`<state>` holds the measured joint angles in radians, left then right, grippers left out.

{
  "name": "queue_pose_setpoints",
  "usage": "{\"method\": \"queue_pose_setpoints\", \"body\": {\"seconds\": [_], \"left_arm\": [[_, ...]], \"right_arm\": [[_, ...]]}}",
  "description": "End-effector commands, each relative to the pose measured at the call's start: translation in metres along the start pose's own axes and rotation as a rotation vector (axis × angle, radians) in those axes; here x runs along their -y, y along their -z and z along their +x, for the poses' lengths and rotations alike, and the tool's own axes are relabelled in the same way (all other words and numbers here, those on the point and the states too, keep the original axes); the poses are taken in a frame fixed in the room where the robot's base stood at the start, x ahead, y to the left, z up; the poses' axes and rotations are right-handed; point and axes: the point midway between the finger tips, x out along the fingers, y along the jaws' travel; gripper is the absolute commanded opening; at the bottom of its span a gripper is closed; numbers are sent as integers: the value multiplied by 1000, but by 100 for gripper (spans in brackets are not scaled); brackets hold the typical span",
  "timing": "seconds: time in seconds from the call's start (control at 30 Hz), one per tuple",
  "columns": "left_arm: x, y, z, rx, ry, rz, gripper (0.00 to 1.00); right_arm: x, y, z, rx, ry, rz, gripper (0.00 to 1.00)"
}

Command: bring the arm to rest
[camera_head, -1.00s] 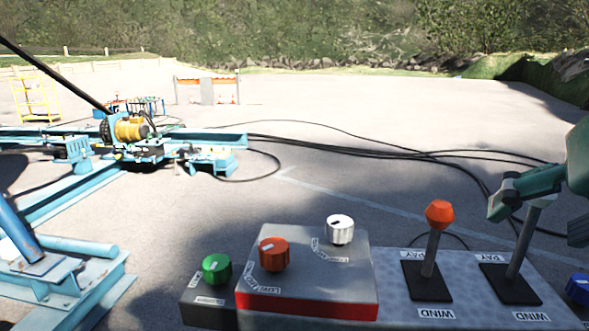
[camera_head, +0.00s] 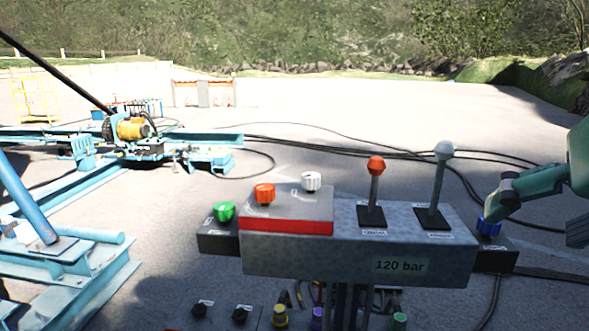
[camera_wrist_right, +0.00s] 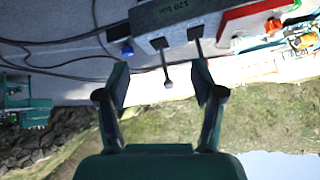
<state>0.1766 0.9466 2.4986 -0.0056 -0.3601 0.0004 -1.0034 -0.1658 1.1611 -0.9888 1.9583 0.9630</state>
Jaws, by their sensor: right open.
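My right gripper (camera_head: 532,220) is open and empty at the right edge of the head view. It is to the right of the white-knobbed lever (camera_head: 441,170) and apart from it. In the right wrist view, its two fingers (camera_wrist_right: 163,78) are spread. The white lever tip (camera_wrist_right: 168,84) shows between them in the picture, with the console beyond. An orange-knobbed lever (camera_head: 375,185) stands left of the white one on the grey control console (camera_head: 300,250). Both levers lean slightly. My left gripper is out of view.
A blue knob (camera_head: 489,225) sits on a side box near my right gripper. Green (camera_head: 223,211), orange (camera_head: 264,193) and white (camera_head: 311,181) knobs are on the console's left part. Blue steel framework (camera_head: 75,265) fills the left. Black cables (camera_head: 400,154) cross the open paved ground.

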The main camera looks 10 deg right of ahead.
Motion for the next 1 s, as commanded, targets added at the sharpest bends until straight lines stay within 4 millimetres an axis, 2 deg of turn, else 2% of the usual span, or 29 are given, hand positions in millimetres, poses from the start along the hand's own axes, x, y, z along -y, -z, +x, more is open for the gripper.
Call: {"method": "queue_pose_setpoints", "body": {"seconds": [0.07, 0.27, 0.47, 0.57, 0.67, 0.77, 0.9, 1.0], "left_arm": [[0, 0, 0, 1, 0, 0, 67], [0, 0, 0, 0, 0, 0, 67], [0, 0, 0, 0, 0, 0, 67], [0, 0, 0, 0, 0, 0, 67], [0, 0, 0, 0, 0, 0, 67], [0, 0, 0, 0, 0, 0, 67], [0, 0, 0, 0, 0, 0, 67], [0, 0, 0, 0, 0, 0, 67]], "right_arm": [[3, -1, 2, -1, -4, -9, 67], [42, -6, 28, -5, -7, -123, 67], [85, -19, 67, 12, -2, -256, 67], [108, -29, 94, 33, 4, -333, 67], [134, -46, 131, 68, 15, -422, 67], [159, -73, 182, 131, 38, -524, 67], [183, -130, 271, 264, 98, -649, 67], [186, -179, 331, 370, 155, -696, 67]]}}
